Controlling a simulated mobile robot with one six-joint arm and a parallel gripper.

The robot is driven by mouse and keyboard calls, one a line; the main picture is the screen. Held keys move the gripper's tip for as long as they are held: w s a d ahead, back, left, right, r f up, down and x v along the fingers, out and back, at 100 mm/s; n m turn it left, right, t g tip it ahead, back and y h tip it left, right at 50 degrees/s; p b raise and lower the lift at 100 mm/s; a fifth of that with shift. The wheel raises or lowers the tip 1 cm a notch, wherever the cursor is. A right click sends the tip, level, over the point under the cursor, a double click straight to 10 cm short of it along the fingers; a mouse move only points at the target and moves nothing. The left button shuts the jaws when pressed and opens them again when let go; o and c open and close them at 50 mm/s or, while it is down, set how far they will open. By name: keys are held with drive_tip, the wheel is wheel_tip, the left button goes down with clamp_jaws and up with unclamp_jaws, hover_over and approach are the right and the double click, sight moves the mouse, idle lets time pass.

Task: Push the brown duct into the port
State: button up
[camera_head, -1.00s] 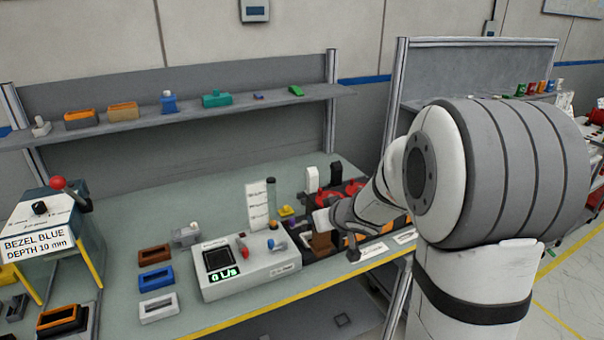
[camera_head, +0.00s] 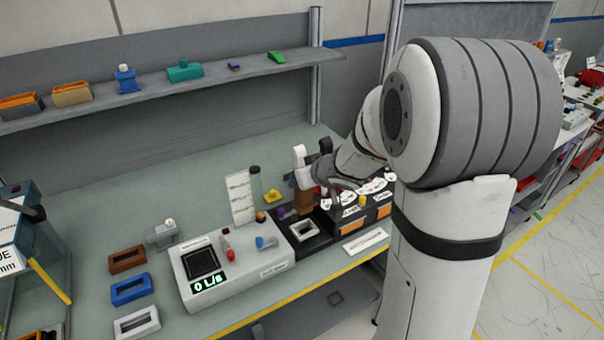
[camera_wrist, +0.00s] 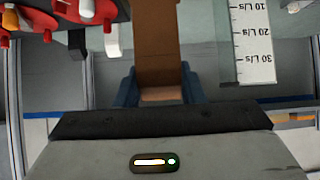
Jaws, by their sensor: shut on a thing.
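The brown duct (camera_head: 303,202) stands roughly upright above the black module at the bench's front right, beside the grey test unit. It also fills the upper middle of the wrist view (camera_wrist: 158,45). My gripper (camera_wrist: 158,90) is shut on the brown duct, with a blue finger on each side of it. In the head view my gripper (camera_head: 314,186) reaches in from the right and partly hides the duct. A pale square frame with a dark opening (camera_head: 303,231) lies in front of the duct; I cannot tell if this is the port. The duct's lower end is not clear.
The grey test unit (camera_head: 222,272) reads 0 L/s. A clear tube (camera_head: 256,190) with a scale card (camera_head: 240,198) stands behind it. A white piece (camera_head: 300,156) and a black piece (camera_head: 325,146) stand close behind the duct. Bare bench (camera_head: 110,215) lies at left.

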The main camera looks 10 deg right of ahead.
sight(307, 202)
drive_tip(key=shift+s+f+b, duration=0.1)
drive_tip(key=shift+f+b, duration=2.25)
drive_tip(key=shift+f, duration=0.55)
drive_tip(key=shift+p, duration=0.7)
drive_tip(key=shift+f+b, duration=1.35)
drive_tip(key=shift+f, duration=0.4)
drive_tip(key=o, duration=1.3)
drive_tip(key=p+v, duration=0.2)
drive_tip(key=v, duration=0.5)
drive_tip(key=shift+r, duration=0.1)
drive_tip(key=shift+s+d+r, duration=0.15)
drive_tip(key=shift+s+r, duration=0.05)
drive_tip(key=shift+s, duration=0.1)
